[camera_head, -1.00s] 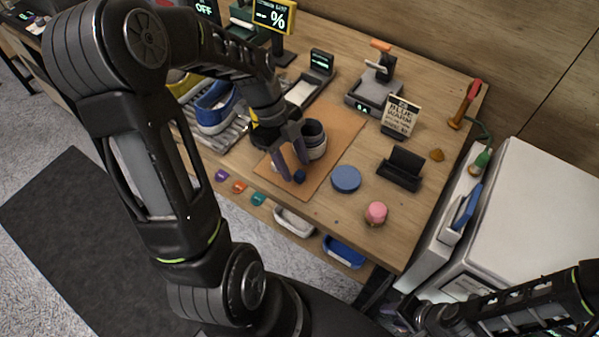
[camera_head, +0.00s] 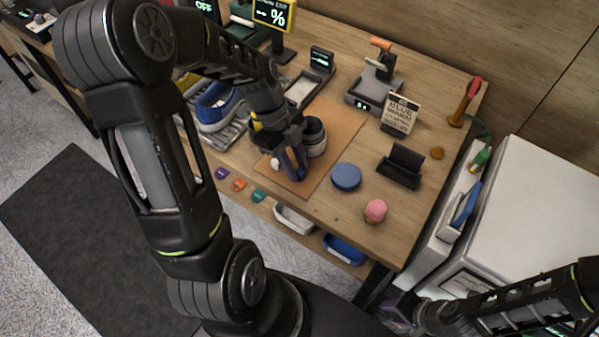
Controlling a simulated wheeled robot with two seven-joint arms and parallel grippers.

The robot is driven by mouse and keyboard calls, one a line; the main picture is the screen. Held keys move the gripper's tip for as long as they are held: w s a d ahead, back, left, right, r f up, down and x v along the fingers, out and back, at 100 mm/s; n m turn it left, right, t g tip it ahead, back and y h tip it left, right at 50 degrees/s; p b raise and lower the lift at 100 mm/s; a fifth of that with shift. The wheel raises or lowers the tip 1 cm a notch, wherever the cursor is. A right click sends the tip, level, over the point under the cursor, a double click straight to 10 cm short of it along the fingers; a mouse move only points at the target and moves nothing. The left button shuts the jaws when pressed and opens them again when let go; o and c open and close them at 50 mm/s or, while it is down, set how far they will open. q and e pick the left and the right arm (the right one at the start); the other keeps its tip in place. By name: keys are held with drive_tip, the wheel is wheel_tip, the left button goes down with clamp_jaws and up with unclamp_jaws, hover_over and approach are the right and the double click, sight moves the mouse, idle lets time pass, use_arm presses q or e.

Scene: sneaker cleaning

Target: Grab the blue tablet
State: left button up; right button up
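The blue tablet (camera_head: 300,176) is a small dark blue piece low between the fingers of my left gripper (camera_head: 294,164), over the brown mat (camera_head: 338,124). The fingers have drawn close together on it and hide most of it. I cannot tell whether it still touches the mat.
A dark cup with a pale band (camera_head: 314,137) stands just behind the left gripper. A small white piece (camera_head: 275,163) lies to its left. A round blue pad (camera_head: 346,177), a pink jar (camera_head: 375,211) and a black stand (camera_head: 401,168) are to the right.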

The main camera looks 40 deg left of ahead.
use_arm(q)
clamp_jaws()
drive_tip(key=shift+r, duration=0.15)
wheel_tip(320, 180, up, 10)
drive_tip(key=b, duration=0.1)
idle(0.6)
